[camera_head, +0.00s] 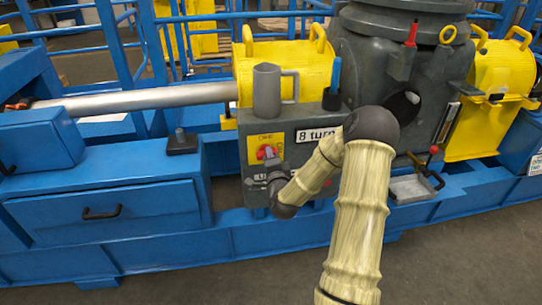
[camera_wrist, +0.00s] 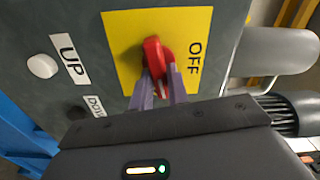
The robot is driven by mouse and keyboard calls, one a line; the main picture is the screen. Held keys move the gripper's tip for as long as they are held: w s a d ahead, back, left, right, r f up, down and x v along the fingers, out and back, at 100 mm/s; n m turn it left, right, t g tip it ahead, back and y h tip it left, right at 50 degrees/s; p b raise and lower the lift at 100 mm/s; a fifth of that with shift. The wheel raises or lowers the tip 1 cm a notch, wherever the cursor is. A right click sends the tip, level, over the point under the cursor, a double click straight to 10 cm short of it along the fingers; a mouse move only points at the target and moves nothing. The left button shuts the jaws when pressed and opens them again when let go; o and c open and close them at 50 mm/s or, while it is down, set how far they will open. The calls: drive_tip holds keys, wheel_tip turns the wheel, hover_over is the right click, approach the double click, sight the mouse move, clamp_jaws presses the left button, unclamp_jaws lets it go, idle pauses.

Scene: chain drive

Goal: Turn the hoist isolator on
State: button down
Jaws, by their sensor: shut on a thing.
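The hoist isolator is a red knob (camera_wrist: 152,57) on a yellow plate (camera_wrist: 118,38), on the front of a grey control box (camera_head: 308,165). In the wrist view OFF is printed on the plate to the right of the knob. The knob (camera_head: 267,152) also shows in the head view, partly covered. My gripper (camera_wrist: 160,82) is shut on the red knob, with a purple-grey finger on each side. The fingers hide part of the knob and plate, so its exact pointing is hard to tell. No ON mark is readable.
Beside the plate are a white UP button (camera_wrist: 43,66) and a dark DOWN button (camera_wrist: 76,113). A grey mug (camera_head: 267,92) and a blue-handled item (camera_head: 334,78) stand on the box. A blue drawer bench (camera_head: 110,207) is left; a grey tray (camera_head: 412,188) is right.

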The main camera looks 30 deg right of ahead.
drive_tip(key=shift+f+m, duration=0.1)
drive_tip(key=shift+m, duration=1)
drive_tip(key=c, duration=1.4)
unclamp_jaws()
drive_tip(key=shift+o, duration=0.2)
drive_tip(key=shift+s, duration=0.15)
drive_tip(key=p+v, duration=1.5)
drive_tip(key=v, duration=0.2)
drive_tip(key=shift+a, duration=0.1)
